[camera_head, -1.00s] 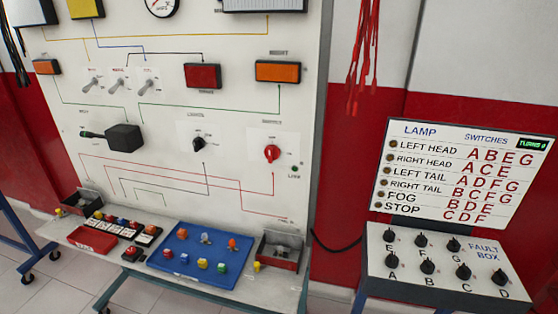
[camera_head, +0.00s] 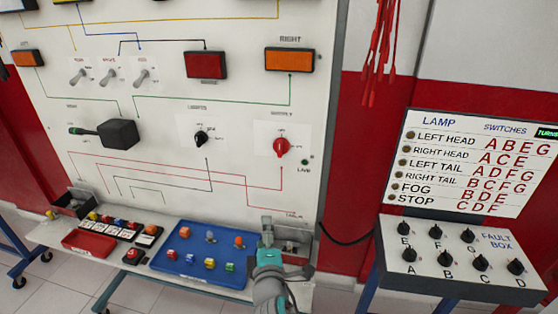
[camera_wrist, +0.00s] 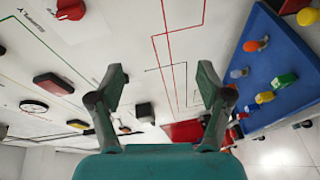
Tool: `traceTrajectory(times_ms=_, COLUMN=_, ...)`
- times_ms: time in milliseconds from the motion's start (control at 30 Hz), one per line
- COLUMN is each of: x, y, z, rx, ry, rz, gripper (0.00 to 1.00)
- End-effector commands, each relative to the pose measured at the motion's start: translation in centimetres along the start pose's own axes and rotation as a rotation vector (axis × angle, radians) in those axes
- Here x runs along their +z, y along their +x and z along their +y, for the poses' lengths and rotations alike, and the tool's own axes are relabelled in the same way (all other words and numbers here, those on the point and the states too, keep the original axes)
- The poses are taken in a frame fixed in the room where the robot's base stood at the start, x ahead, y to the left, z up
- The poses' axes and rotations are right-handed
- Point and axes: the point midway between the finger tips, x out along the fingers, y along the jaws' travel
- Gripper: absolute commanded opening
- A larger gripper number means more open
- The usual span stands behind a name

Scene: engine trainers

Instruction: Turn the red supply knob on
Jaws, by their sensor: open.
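The red supply knob (camera_head: 281,146) sits on a white plate at the right of the upright panel in the head view, its white pointer mark facing up. A red knob (camera_wrist: 71,9) shows at the top left edge of the wrist view, partly cut off. My gripper (camera_head: 267,228) is in the lower middle of the head view, below the red knob and apart from it, in front of the shelf's right end. In the wrist view my gripper (camera_wrist: 160,82) has its two fingers spread wide, with nothing between them.
A blue tray (camera_head: 185,264) with small coloured parts lies on the shelf left of my gripper. A metal box (camera_head: 292,240) is behind it. The black lights knob (camera_head: 200,138) is left of the red knob. The fault box (camera_head: 460,282) stands at the right.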

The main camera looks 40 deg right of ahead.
Motion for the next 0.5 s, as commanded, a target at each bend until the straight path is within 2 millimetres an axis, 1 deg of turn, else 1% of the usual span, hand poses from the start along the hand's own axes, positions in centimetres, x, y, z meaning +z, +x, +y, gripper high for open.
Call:
traceTrajectory(times_ms=33, x=-0.4, y=1.3, z=2.2, rx=0.028, ry=-0.021, rz=-0.036, gripper=0.78)
traceTrajectory(times_ms=100, x=-0.5, y=2.6, z=4.8, rx=0.054, ry=-0.056, rz=-0.093, gripper=0.78)
traceTrajectory(times_ms=200, x=-0.6, y=4.0, z=8.2, rx=0.083, ry=-0.095, rz=-0.170, gripper=0.78)
traceTrajectory(times_ms=300, x=-0.5, y=4.9, z=11.1, rx=0.102, ry=-0.122, rz=-0.236, gripper=0.78)
traceTrajectory(times_ms=400, x=-0.3, y=5.4, z=13.1, rx=0.110, ry=-0.138, rz=-0.284, gripper=0.78)
traceTrajectory(times_ms=500, x=-0.2, y=5.6, z=14.3, rx=0.114, ry=-0.147, rz=-0.313, gripper=0.78)
